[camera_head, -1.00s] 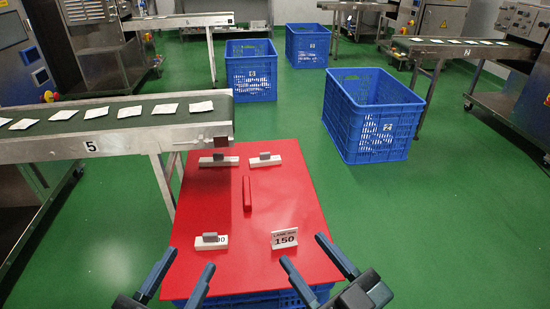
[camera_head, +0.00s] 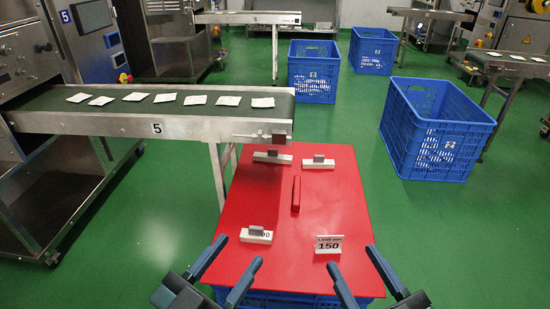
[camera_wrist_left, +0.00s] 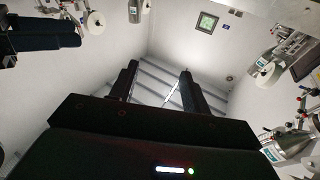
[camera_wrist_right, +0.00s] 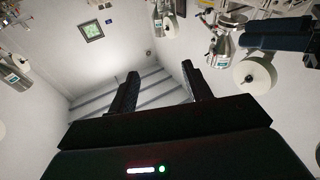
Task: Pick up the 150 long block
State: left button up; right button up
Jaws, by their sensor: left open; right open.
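A white block marked 150 (camera_head: 328,245) stands upright at the front right of a red board (camera_head: 320,210), its label facing me. A white block with a grey piece on top (camera_head: 256,235) is at the front left; its label is partly covered. My left gripper (camera_head: 240,250) is open and empty at the board's front left edge. My right gripper (camera_head: 351,257) is open and empty, near the 150 block and just right of it.
Two similar blocks (camera_head: 272,157) (camera_head: 318,162) and a red bar (camera_head: 296,194) lie on the board. Conveyor 5 (camera_head: 140,124) carries several white packets beside the back left corner. Blue crates (camera_head: 450,140) stand behind.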

aim_at(273, 156)
jog(key=z, duration=1.25)
jog(key=i+l, duration=0.1)
jog(key=l, duration=0.25)
jog(key=i+l, duration=0.1)
jog(key=l, duration=0.2)
jog(key=i+l, duration=0.1)
jog(key=l, duration=0.25)
jog(key=i+l, duration=0.4)
jog(key=i, duration=0.15)
jog(key=i+l, duration=0.35)
jog(key=i, duration=0.25)
jog(key=i+u, duration=0.3)
jog(key=i, duration=0.15)
jog(key=i+u, duration=0.3)
jog(key=i, duration=0.15)
jog(key=i+l+u, duration=0.35)
jog(key=i+j+u, duration=0.15)
jog(key=i+u, duration=0.3)
jog(key=i+j+u, duration=0.1)
jog(key=i+u, duration=0.15)
jog(key=u, duration=0.25)
jog(key=i+u, duration=1)
